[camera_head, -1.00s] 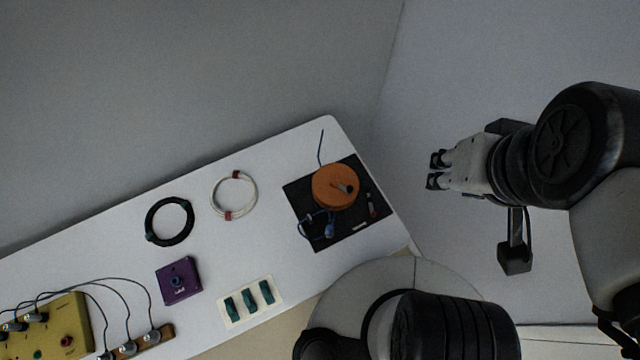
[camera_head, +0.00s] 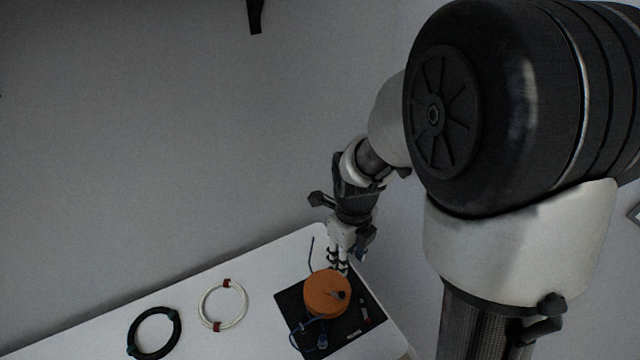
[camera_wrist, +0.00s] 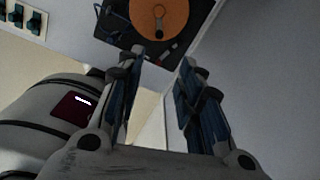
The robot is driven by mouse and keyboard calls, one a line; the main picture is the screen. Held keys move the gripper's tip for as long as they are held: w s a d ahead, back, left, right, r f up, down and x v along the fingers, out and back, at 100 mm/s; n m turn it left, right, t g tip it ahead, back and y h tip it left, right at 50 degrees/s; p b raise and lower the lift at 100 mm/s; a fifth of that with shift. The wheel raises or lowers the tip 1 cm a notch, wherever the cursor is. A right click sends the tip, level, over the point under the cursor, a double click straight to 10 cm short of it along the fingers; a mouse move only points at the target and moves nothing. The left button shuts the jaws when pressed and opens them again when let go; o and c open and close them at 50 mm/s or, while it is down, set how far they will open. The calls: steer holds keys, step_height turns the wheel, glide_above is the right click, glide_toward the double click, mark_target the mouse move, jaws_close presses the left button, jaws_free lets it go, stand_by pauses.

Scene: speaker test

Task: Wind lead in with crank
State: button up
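An orange round reel (camera_head: 325,292) sits on a black mat (camera_head: 372,312) at the right end of the white table. Its crank, a small dark knob (camera_head: 341,295), stands on the top face. A blue lead (camera_head: 311,256) sticks out behind the reel, and a blue plug (camera_head: 321,341) lies at its front left. My gripper (camera_head: 338,270) shows just behind the reel in the head view, and whether it touches is unclear. In the wrist view, my gripper (camera_wrist: 160,75) is open and empty. The reel (camera_wrist: 160,18) and its crank (camera_wrist: 158,33) show beyond the fingertips.
A white cable coil (camera_head: 241,305) and a black cable coil (camera_head: 133,337) lie on the white table (camera_head: 265,274) left of the mat. A small red and dark item (camera_head: 365,314) lies right of the reel.

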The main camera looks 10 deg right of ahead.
mark_target(342, 293)
step_height(342, 293, down, 19)
steer(key=m+b, duration=0.2)
steer(key=b, duration=0.3)
steer(key=shift+w+f+b, duration=0.1)
steer(key=shift+w+b, duration=0.05)
steer(key=shift+b, duration=0.2)
steer(key=shift+c, duration=0.5)
jaws_close()
